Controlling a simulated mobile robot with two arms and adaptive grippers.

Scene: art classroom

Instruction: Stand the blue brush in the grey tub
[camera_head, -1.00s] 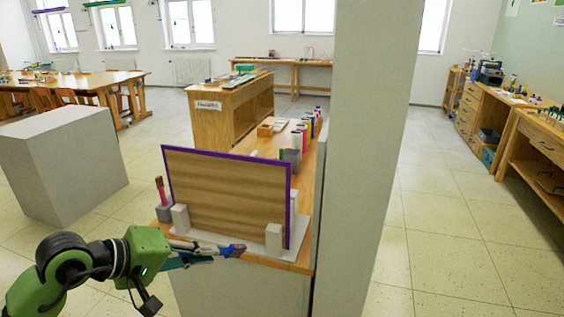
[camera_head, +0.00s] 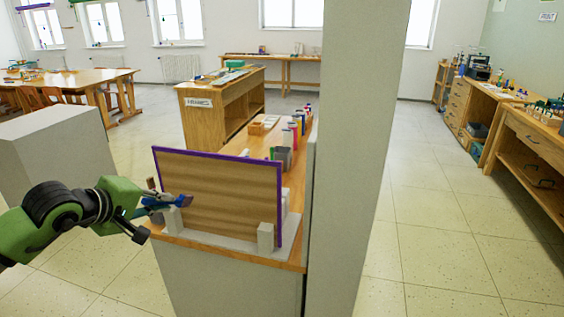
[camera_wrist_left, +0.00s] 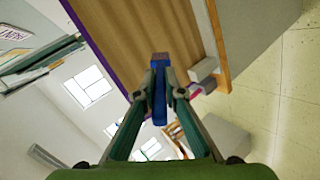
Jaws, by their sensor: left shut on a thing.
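My left gripper (camera_head: 166,203) is shut on the blue brush (camera_head: 184,201). It holds the brush in front of the left end of the framed board, above the counter top. In the left wrist view the blue brush (camera_wrist_left: 159,98) is between the fingertips (camera_wrist_left: 160,92), its brownish end pointing away from me. A grey container (camera_head: 284,157) stands on the counter behind the board, partly hidden by it; I cannot tell if it is the tub. A grey block-like thing (camera_wrist_left: 203,69) shows beside the board in the left wrist view. My right gripper is not in view.
The purple-framed brown board (camera_head: 222,203) stands upright in grey supports at the counter's near end. Several coloured containers (camera_head: 299,125) line the counter (camera_head: 230,148) behind it. A grey pillar (camera_head: 358,160) rises at the right. A grey block (camera_head: 60,158) stands at the left.

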